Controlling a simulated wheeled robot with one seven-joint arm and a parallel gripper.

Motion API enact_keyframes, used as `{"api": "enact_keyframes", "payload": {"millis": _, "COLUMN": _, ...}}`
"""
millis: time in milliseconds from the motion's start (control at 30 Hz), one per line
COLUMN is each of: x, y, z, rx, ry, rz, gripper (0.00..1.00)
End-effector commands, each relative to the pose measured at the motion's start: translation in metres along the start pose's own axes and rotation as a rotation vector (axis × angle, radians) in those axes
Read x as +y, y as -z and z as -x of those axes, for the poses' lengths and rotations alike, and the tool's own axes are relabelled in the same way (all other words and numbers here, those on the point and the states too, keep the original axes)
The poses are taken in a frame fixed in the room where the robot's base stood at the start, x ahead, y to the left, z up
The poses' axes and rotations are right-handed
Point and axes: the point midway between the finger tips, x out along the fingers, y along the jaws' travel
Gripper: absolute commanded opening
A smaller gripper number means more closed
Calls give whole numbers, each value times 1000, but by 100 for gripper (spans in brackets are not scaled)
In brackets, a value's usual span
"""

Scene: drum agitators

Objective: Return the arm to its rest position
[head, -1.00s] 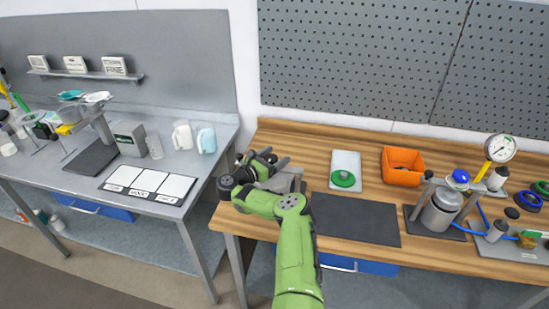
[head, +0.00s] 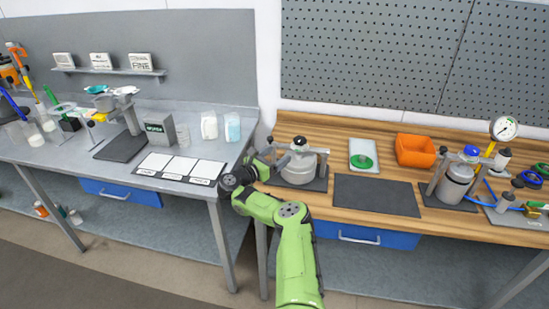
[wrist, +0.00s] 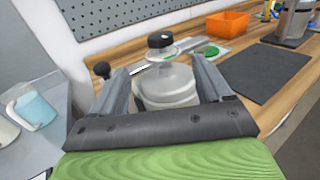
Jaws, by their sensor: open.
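My green arm reaches up from the bottom of the head view and bends left. My gripper (head: 272,160) is at the left end of the wooden bench, in front of and to the left of a metal pot with a black knob (head: 299,169). In the wrist view my gripper (wrist: 165,80) has its two fingers apart. The pot (wrist: 168,84) shows between and beyond them, with its black-topped lid (wrist: 160,41) above. I cannot see any contact between the fingers and the pot. Nothing is held.
On the wooden bench are a dark mat (head: 375,195), a white board with a green disc (head: 362,160), an orange bin (head: 415,150) and a second metal vessel with a gauge (head: 455,182). The grey table (head: 60,160) on the left holds jugs and white cards (head: 180,168). Floor space lies in front.

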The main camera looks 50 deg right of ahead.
Motion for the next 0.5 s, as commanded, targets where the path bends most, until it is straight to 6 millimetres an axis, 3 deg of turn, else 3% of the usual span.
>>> {"api": "enact_keyframes", "payload": {"millis": 367, "x": 4, "y": -4, "z": 2, "rx": -9, "ry": -14, "rz": 4, "gripper": 78}}
{"api": "enact_keyframes", "payload": {"millis": 433, "x": 20, "y": -21, "z": 12, "rx": -49, "ry": -72, "rz": 22, "gripper": 78}}
{"api": "enact_keyframes", "payload": {"millis": 500, "x": 48, "y": -54, "z": 33, "rx": -129, "ry": -181, "rz": 60, "gripper": 78}}
